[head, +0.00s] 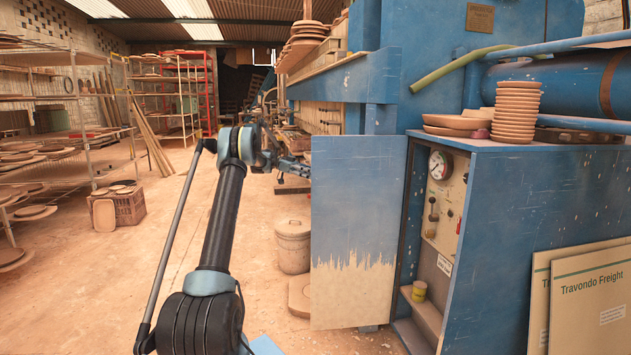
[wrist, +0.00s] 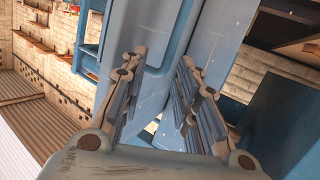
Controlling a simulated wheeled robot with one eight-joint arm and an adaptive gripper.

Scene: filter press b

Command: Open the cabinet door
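The cabinet door (head: 355,210) is blue with bare tan paint loss along its bottom. In the head view it stands swung out to the left of the blue cabinet (head: 540,200), and the cabinet's inside shows. My gripper (head: 298,168) is at the door's left edge, and its tip is partly hidden by the door. In the wrist view the two fingers of my gripper (wrist: 163,72) are apart, with blue surfaces beyond and between them. I see nothing clearly clamped. Whether a finger touches the door cannot be told.
Inside the cabinet are a pressure gauge (head: 440,165) and a small yellow can (head: 419,290). Stacked clay discs (head: 516,112) stand on top. Cardboard sheets (head: 590,305) lean at the right. A lidded bin (head: 293,245) stands left of the door.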

